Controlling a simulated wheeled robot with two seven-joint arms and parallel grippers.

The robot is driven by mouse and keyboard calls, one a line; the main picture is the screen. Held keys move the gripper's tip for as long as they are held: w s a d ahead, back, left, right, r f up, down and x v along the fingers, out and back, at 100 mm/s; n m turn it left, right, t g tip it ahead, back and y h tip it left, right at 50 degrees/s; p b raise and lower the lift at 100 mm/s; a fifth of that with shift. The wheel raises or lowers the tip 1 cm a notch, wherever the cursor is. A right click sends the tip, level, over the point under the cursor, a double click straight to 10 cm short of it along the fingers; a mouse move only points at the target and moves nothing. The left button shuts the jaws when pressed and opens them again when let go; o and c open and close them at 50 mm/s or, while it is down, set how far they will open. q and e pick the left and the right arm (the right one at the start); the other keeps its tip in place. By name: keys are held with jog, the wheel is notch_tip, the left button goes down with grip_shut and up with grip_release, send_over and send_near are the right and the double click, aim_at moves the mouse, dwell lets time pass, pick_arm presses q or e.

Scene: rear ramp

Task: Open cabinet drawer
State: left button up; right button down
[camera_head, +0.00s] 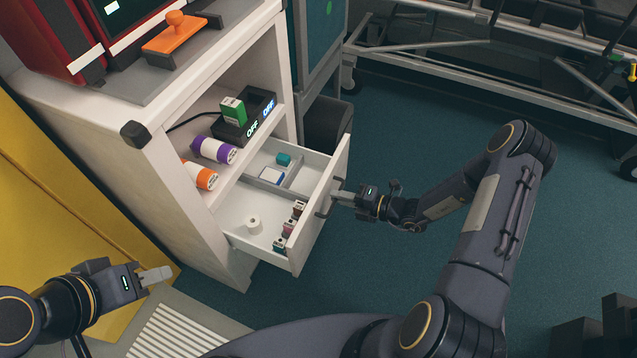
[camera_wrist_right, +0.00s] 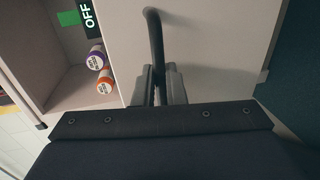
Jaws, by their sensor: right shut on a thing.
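The white cabinet (camera_head: 165,150) stands at the left in the head view. Its drawer (camera_head: 318,207) is pulled well out, with its inside showing. In the drawer are a white roll (camera_head: 254,224), several small bottles and a small divider with a teal item. My right gripper (camera_head: 338,197) is at the drawer's front, shut on the dark drawer handle (camera_head: 325,196). In the right wrist view the handle (camera_wrist_right: 154,40) runs down between the two fingers (camera_wrist_right: 160,85). My left gripper (camera_head: 158,275) is away from the cabinet at the lower left. Whether its fingers are apart is unclear.
The shelf above the drawer holds purple (camera_head: 214,150) and orange (camera_head: 200,175) rolls and a dark box marked OFF (camera_head: 247,118). A dark bin (camera_head: 328,124) stands behind the drawer. The teal floor (camera_head: 400,270) right of it is clear.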

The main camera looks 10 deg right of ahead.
jog(key=shift+s+f+p+v, duration=0.1)
jog(key=shift+f+v, duration=0.05)
jog(key=shift+v, duration=0.75)
jog(key=shift+s+f+p+v, duration=0.1)
jog(key=shift+v, duration=0.75)
jog(key=shift+s+f+p+v, duration=0.1)
jog(key=shift+s+f+v, duration=0.05)
jog(key=shift+v, duration=0.75)
jog(key=shift+a, duration=0.2)
jog(key=c, duration=1.6)
grip_release()
jog(key=shift+o, duration=0.5)
jog(key=shift+d, duration=0.1)
jog(key=shift+w, duration=0.1)
jog(key=shift+d, duration=0.15)
jog(key=p+v, duration=0.1)
jog(key=v, duration=0.6)
jog(key=shift+s+d, duration=0.25)
jog(key=shift+d, duration=0.05)
